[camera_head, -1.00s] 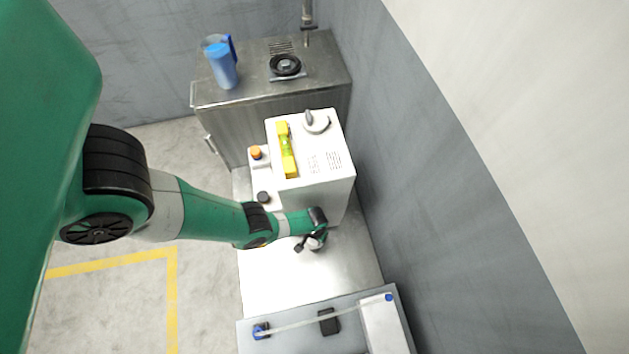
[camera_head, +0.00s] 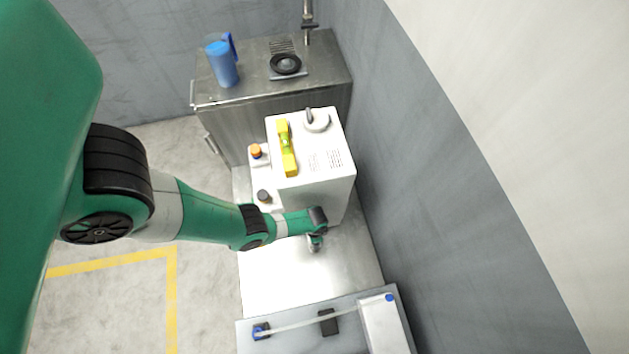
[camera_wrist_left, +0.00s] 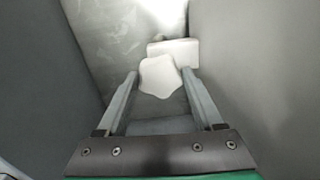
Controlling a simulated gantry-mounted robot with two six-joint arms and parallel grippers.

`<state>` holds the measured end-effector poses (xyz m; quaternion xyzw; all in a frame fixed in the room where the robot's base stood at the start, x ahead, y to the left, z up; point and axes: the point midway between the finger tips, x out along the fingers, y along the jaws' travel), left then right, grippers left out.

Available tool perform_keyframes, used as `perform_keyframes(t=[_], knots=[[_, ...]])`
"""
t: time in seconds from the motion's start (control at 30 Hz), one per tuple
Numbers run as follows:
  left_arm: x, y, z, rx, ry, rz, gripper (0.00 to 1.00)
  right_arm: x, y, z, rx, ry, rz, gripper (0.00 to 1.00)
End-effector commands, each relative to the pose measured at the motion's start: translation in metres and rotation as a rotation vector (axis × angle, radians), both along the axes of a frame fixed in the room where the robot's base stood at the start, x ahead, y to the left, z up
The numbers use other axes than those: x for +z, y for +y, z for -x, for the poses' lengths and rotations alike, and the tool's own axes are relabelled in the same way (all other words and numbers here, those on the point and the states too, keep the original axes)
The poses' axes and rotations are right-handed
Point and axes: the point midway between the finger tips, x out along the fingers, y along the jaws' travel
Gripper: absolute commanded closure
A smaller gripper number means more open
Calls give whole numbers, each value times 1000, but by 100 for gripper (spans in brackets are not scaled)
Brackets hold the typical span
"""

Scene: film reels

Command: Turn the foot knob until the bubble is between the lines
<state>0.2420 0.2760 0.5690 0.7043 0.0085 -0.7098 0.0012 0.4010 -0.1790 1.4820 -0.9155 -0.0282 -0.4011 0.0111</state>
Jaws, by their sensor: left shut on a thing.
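The white machine (camera_head: 310,168) stands on a metal bench in the head view. A yellow spirit level (camera_head: 290,164) with a greenish vial (camera_head: 286,142) lies on its top; the bubble is too small to make out. My left gripper (camera_head: 315,245) is low at the machine's near side in the head view, where the foot knob is hidden. In the left wrist view, a white lobed foot knob (camera_wrist_left: 160,76) sits between the fingertips of my left gripper (camera_wrist_left: 160,82), which is shut on it. My right gripper is not in view.
An orange knob (camera_head: 256,151) and a dark knob (camera_head: 263,196) are left of the machine. A metal cabinet (camera_head: 275,118) with a blue jug (camera_head: 222,66) stands behind. A grey wall (camera_head: 420,170) is close on the right.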

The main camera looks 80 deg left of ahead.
Motion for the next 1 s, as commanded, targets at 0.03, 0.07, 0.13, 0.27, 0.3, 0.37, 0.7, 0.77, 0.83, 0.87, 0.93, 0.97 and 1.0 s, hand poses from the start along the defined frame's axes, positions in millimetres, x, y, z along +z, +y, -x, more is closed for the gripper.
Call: perform_keyframes(t=[0.03,0.07,0.13,0.27,0.3,0.37,0.7,0.77,0.83,0.87,0.93,0.97,1.0], knots=[[-2,0,1,-25,2,-1,87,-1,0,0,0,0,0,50],[-2,0,1,-40,2,-1,87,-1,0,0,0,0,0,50],[-2,0,2,-70,3,0,87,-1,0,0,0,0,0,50],[-2,0,2,-110,3,0,87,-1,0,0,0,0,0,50],[-2,0,2,-118,3,0,87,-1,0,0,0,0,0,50],[-2,0,2,-127,3,0,87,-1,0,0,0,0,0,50],[-2,0,2,-137,3,0,87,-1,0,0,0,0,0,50],[-2,0,2,-136,3,0,87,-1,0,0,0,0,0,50],[-2,0,2,-136,3,0,28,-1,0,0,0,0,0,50],[-2,0,2,-136,3,0,23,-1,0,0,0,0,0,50],[-1,0,2,-136,3,0,10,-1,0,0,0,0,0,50],[-1,0,1,-135,3,0,5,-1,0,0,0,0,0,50],[-1,0,1,-135,3,0,2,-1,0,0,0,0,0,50]])
